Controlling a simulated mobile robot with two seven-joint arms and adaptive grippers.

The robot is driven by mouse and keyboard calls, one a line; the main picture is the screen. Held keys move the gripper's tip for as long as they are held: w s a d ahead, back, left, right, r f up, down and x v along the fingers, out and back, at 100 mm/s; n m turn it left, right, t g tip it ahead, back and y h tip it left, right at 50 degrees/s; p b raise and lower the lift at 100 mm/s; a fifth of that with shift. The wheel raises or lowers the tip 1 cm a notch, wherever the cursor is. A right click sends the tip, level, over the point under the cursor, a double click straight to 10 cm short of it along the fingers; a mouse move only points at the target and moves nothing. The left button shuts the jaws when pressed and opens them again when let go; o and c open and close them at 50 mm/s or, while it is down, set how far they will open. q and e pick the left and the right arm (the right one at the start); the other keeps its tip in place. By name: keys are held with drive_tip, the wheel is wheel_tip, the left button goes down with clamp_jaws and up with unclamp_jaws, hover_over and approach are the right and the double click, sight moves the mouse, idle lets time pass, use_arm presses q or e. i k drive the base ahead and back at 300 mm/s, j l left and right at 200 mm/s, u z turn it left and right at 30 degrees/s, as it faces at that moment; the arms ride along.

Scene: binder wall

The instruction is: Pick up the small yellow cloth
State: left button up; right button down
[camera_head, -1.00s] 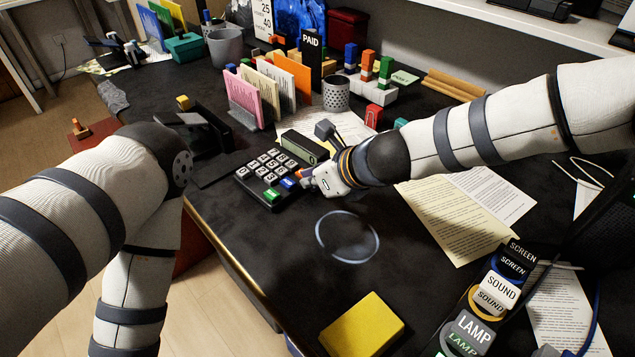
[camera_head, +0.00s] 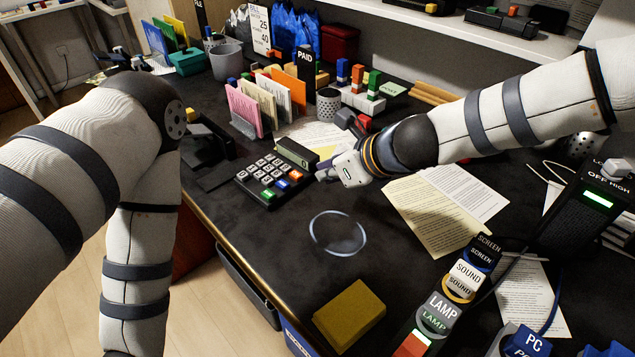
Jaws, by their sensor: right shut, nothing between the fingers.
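The small yellow cloth (camera_head: 350,315) lies flat as a square pad near the front edge of the dark desk, in the lower middle of the head view. It now looks a dull mustard yellow. My right gripper (camera_head: 326,174) is shut and empty, just right of the calculator, well beyond the cloth. Its fingertips are small and partly hard to make out. My left arm comes in from the left and bends down out of the frame; its gripper does not show.
The calculator (camera_head: 269,179) stands left of my right gripper. A pale ring mark (camera_head: 312,232) lies on the desk between it and the cloth. Paper sheets (camera_head: 433,219) lie to the right. Labelled LAMP (camera_head: 443,305) and SOUND (camera_head: 467,272) buttons stand right of the cloth.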

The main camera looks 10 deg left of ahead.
sight(347, 319)
drive_tip(key=k, duration=1)
